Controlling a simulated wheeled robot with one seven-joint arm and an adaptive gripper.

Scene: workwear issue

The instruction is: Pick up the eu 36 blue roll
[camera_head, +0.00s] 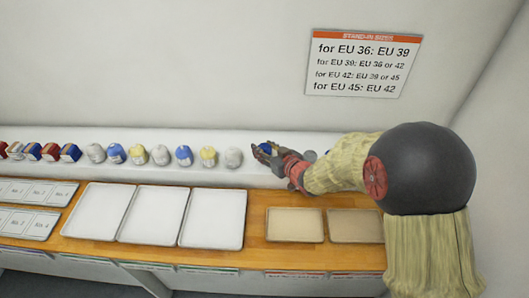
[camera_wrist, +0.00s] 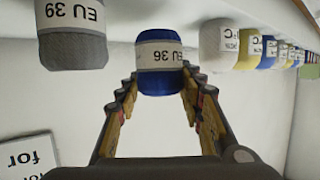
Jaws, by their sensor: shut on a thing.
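The blue roll (camera_wrist: 160,82) has a white band that reads EU 36, shown upside down in the wrist view. My gripper (camera_wrist: 160,76) is shut on it, with one finger on each side of the roll. In the head view my gripper (camera_head: 275,157) is at the back ledge, right of the row of rolls. A bit of the blue roll (camera_head: 265,147) shows there between the fingers, the rest hidden by them. I cannot tell whether the roll still touches the ledge.
A grey EU 39 roll (camera_wrist: 75,45) stands close beside the blue one. White, yellow and blue rolls line the ledge (camera_head: 255,173) to the left. White trays (camera_head: 212,218) and tan trays (camera_head: 294,225) lie on the wooden counter (camera_head: 256,208). A stand-in sizes sign (camera_head: 363,63) hangs on the wall.

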